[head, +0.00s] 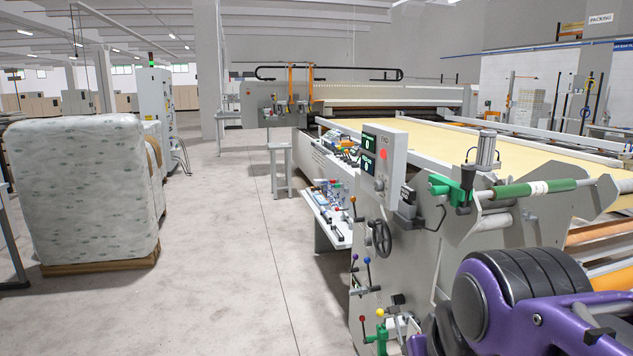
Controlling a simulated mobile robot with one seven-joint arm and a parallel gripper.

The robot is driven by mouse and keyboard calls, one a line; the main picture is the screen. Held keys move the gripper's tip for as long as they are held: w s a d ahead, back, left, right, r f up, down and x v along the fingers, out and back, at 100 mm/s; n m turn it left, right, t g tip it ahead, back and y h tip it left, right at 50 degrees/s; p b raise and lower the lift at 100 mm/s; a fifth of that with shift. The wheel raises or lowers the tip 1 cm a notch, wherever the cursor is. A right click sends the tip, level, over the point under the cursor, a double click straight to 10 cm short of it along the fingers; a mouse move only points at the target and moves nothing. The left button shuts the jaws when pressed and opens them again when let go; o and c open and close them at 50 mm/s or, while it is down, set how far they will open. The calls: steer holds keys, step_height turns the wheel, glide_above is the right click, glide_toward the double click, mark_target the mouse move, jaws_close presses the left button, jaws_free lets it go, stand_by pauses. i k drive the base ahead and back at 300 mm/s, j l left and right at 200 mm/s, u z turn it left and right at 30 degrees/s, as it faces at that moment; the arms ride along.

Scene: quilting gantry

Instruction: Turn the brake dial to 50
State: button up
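The near side of the quilting machine (465,255) stands right of centre. A grey control box (398,158) on it has green displays, a red button (383,154) and a small dark knob (379,185). A small dark unit (406,203) sits just below the box, and a black handwheel (381,238) is lower down. I cannot tell which of these is the brake dial, and no scale or setting is readable. My purple and black arm fills the lower right corner, in front of the machine's side. I cannot make out my gripper's fingers.
Levers with coloured knobs (366,261) stick out at the machine's near left edge. A small-parts shelf (322,212) juts out behind them. A roller with a green sleeve (535,189) crosses at the right. A wrapped stack (82,190) stands left; the floor between (235,250) is clear.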

mark_target(378, 186)
steer(key=i+j+u, duration=0.1)
steer(key=i, duration=0.45)
steer(key=i+j, duration=0.2)
steer(key=i, duration=0.3)
steer(key=j+u, duration=0.05)
